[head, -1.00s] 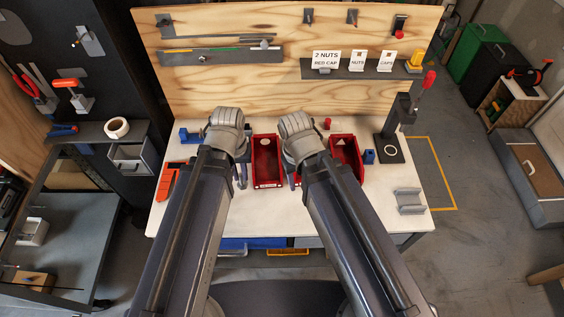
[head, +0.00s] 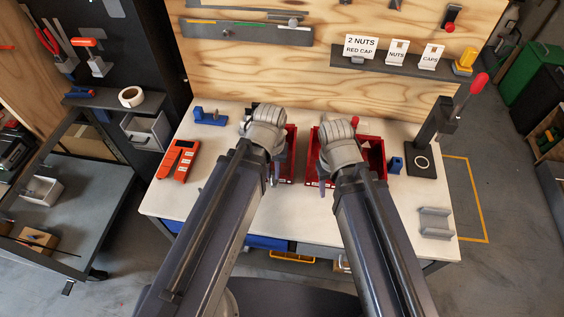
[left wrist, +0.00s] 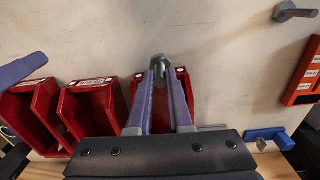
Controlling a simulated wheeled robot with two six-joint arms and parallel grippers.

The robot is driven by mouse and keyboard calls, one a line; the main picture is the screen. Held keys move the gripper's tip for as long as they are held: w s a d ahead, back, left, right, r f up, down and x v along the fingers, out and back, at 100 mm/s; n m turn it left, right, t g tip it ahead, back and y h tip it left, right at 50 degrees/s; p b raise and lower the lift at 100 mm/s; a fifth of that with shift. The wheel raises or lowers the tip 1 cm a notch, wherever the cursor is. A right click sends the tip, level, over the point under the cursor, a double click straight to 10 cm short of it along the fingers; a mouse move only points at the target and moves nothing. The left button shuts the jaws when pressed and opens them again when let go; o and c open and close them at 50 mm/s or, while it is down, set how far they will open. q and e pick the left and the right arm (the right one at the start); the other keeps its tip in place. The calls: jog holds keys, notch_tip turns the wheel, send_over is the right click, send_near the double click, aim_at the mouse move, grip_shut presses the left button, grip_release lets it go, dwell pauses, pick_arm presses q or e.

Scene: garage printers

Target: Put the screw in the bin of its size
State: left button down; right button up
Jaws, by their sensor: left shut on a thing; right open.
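My left gripper (left wrist: 160,72) is shut on a grey screw (left wrist: 158,63) and its fingers reach over the nearest red bin (left wrist: 181,76) in the left wrist view. Two more red bins, a middle one (left wrist: 92,82) and an outer one (left wrist: 28,85), stand beside it; their label text is too small to read. In the head view my left gripper (head: 273,175) is at the left red bin (head: 288,168), largely hidden by its own wrist. My right gripper (head: 326,188) is open near the right red bin (head: 374,158). A second grey screw (left wrist: 296,12) lies on the table.
An orange-red device (head: 178,160) and a blue fixture (head: 210,117) are on the table's left. A press with a red knob (head: 424,155), a small blue block (head: 396,164) and a grey holder (head: 436,222) stand on the right. The front table area is partly covered by my arms.

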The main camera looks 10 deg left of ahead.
pick_arm(q)
jog(key=w+r+n+p, duration=0.2)
jog(key=w+r+p, duration=0.1)
jog(key=w, duration=0.4)
jog(key=w+r+n+p, duration=0.2)
jog(key=w+r+p, duration=0.1)
jog(key=w, duration=0.3)
pick_arm(e)
notch_tip(320, 180, up, 6)
pick_arm(q)
notch_tip(320, 180, down, 11)
jog(key=b, duration=1)
jog(key=shift+a+b, duration=0.15)
jog(key=shift+b, duration=0.25)
pick_arm(e)
notch_tip(320, 180, down, 11)
jog(key=shift+r, duration=0.1)
pick_arm(q)
jog(key=shift+r, duration=0.2)
pick_arm(e)
jog(key=shift+r, duration=0.15)
pick_arm(q)
jog(key=shift+f, duration=0.1)
